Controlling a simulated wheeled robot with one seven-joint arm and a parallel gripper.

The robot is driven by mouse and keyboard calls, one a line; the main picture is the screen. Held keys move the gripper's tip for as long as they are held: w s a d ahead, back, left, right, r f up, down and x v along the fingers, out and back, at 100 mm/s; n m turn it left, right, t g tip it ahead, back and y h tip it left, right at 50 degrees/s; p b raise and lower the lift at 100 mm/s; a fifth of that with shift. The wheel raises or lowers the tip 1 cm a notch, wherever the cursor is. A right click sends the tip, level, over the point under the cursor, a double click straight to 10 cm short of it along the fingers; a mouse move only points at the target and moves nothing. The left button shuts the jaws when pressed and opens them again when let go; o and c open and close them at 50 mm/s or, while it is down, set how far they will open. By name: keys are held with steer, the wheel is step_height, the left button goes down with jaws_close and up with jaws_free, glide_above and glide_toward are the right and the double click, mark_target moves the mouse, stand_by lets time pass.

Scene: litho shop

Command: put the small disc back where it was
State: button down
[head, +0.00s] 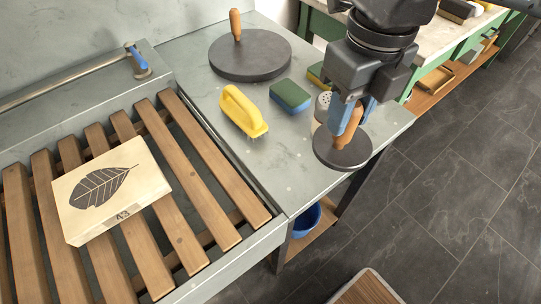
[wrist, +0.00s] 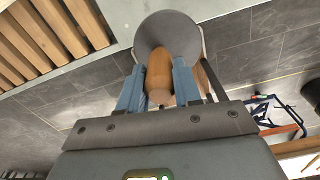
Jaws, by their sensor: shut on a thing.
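The small disc (head: 342,155) is dark grey and round with an upright orange-brown wooden handle. My gripper (head: 350,117) is shut on that handle and holds the disc near the right edge of the grey table. In the head view I cannot tell whether the disc touches the table or hangs just above it. In the wrist view the small disc (wrist: 168,30) shows beyond the wooden handle (wrist: 160,75), which sits between the blue fingers of my gripper (wrist: 159,85). A large dark disc (head: 250,55) with a wooden handle lies at the table's back.
A yellow-handled tool (head: 243,110), a green-and-blue sponge (head: 290,96) and a shaker (head: 323,106) stand on the grey table (head: 300,180). A slatted wooden rack (head: 180,235) with a leaf print block (head: 110,190) is at left. The table front is clear.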

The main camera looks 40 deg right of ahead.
steer(key=shift+w+a+f+p, duration=0.3)
steer(key=shift+w+a+f, duration=1)
steer(key=shift+f, duration=0.45)
steer(key=shift+w+a+f+p, duration=0.25)
steer(key=shift+w+a+f, duration=0.9)
steer(key=shift+w+f, duration=0.5)
steer(key=shift+w+a+f+p, duration=0.3)
steer(key=shift+w+a+f, duration=0.95)
steer(key=shift+f, duration=0.6)
steer(key=shift+f, duration=0.15)
steer(key=c, duration=0.8)
jaws_free()
step_height(320, 180, up, 12)
steer(key=shift+d+r, duration=0.1)
